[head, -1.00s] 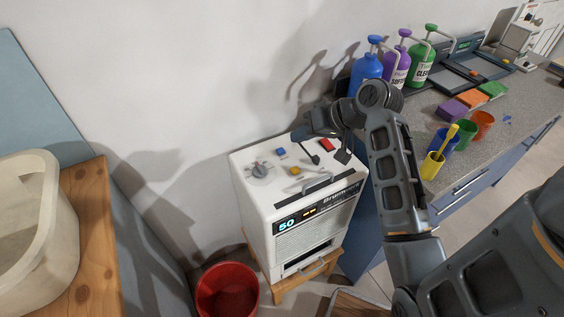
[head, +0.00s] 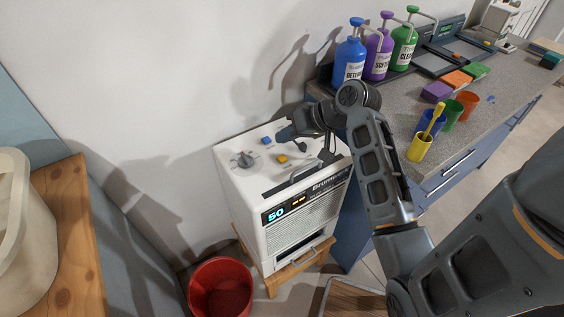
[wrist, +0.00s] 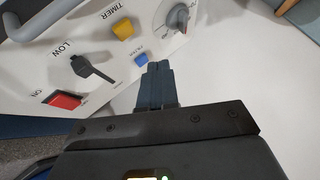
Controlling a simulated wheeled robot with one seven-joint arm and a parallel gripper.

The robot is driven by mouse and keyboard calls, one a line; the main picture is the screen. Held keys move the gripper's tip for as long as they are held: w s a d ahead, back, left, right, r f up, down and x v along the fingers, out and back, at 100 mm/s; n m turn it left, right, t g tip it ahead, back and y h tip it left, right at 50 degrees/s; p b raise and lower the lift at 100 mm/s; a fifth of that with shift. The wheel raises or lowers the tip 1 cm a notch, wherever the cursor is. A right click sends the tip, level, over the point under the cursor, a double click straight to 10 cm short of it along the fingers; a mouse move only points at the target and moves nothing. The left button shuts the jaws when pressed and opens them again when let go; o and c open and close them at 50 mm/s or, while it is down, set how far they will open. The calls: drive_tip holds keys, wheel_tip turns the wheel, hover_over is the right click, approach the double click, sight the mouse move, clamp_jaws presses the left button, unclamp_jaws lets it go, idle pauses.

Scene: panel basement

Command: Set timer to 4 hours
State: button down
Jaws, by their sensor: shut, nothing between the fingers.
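A white appliance (head: 300,232) stands on a small wooden stand. Its front display (head: 284,209) shows a blue "50" and yellow dashes. On its top are a grey dial (head: 243,159), a blue button (head: 266,140) and a yellow button (head: 282,158). In the wrist view the yellow button (wrist: 123,29) has TIMER printed beside it, and the blue button (wrist: 141,60) is close to my fingertips. My gripper (wrist: 158,68) is shut and empty over the panel, and it also shows in the head view (head: 284,134). Contact with the panel cannot be told.
A black lever (wrist: 90,70) marked LOW and a red switch (wrist: 64,100) marked ON are on the same panel. A red bucket (head: 220,287) stands on the floor. A counter with bottles and cups is at right.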

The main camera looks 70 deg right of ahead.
sight(286, 158)
drive_tip(key=shift+f+b, duration=0.9)
drive_tip(key=shift+f, duration=1.05)
drive_tip(key=shift+f, duration=0.15)
idle(0.4)
drive_tip(key=shift+f, duration=0.25)
drive_tip(key=shift+f, duration=0.45)
idle(0.9)
drive_tip(key=shift+r, duration=0.15)
drive_tip(key=shift+r+p, duration=0.7)
drive_tip(key=shift+p, duration=0.2)
drive_tip(key=shift+r, duration=0.1)
